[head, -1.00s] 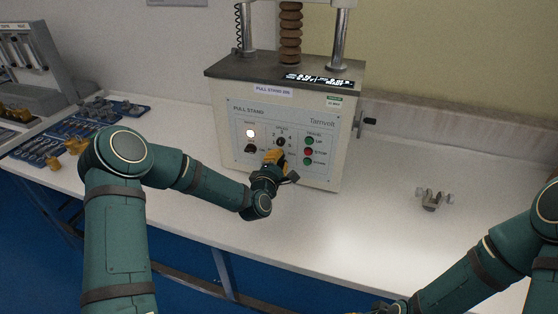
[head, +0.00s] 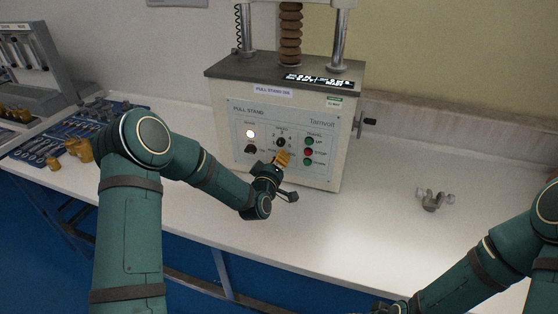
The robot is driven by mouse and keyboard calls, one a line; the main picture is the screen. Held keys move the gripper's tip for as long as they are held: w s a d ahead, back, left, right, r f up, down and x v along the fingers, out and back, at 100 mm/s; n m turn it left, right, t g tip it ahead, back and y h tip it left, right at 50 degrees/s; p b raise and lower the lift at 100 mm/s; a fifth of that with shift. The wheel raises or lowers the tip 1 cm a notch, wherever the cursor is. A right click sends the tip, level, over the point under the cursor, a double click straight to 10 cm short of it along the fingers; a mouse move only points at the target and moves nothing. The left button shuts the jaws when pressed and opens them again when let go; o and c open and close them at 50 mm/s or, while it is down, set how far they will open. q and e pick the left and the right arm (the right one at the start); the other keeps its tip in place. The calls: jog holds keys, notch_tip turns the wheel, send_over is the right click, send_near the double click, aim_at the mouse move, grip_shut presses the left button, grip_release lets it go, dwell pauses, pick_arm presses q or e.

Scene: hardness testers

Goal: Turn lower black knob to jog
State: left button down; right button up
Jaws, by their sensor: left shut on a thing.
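The pull stand (head: 225,130) stands on the bench, its panel facing me. A black knob (head: 281,142) sits on the panel under the speed label, and another black knob (head: 251,149) sits below a lit lamp at the left. My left gripper (head: 282,157) has orange fingers shut at the panel just below the speed knob. They cover the lower black knob there, so its pointer and the jog marking cannot be read. My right gripper (head: 397,308) shows only in part at the bottom edge, and its fingers cannot be made out.
Green and red buttons (head: 309,152) are close to the right of my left gripper. A small metal fixture (head: 432,200) lies on the bench at right. A blue tool tray (head: 50,148) with brass pieces is at left. The bench front (head: 330,235) is clear.

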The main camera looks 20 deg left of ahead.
pick_arm(q)
jog(key=shift+r+m, duration=0.1)
jog(key=shift+m, duration=1.9)
jog(key=c, duration=0.8)
grip_release()
jog(key=shift+a, duration=0.1)
jog(key=s, duration=1.2)
jog(key=shift+a, duration=0.15)
